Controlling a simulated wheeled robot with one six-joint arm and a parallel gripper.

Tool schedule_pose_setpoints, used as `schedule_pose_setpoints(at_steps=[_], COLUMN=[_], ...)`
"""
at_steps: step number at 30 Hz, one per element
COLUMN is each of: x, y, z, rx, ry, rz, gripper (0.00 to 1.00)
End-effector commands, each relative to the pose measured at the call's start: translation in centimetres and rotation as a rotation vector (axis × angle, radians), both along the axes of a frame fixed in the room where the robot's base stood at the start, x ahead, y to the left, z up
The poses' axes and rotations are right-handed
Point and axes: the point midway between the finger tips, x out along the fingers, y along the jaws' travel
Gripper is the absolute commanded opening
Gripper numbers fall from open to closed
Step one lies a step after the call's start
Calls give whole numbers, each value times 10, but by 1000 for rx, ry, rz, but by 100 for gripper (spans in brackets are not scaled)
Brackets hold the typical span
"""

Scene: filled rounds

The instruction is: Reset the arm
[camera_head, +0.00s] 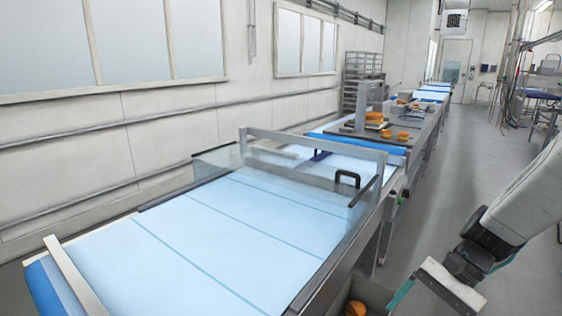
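My arm comes in from the right edge of the head view, and my gripper (450,284) hangs at the lower right, beside the conveyor's right side. One teal finger shows at its left end, pointing down and left. The other finger and the tips are not clearly visible, so I cannot tell whether it is open or shut. Nothing held shows in the visible part.
A long conveyor with a pale blue belt (245,235) runs away from me, with a clear guard and a black handle (347,178). A grey bin (374,291) holding an orange round (355,308) sits below my gripper's left. Orange rounds (387,134) lie farther along.

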Motion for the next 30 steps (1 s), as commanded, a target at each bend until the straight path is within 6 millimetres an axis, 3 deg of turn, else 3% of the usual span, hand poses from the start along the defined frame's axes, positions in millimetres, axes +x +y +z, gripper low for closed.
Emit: schedule_pose_setpoints(at_steps=[6, 15, 24, 30], x=[-45, -90, -111, -112], y=[-7, -22, -15, -10], z=[45, 97, 132, 136], rx=[-206, -483, -597, -600], ry=[-176, -416, -616, -645], rz=[313, 619, 702, 715], gripper=[81, 81, 81, 81])
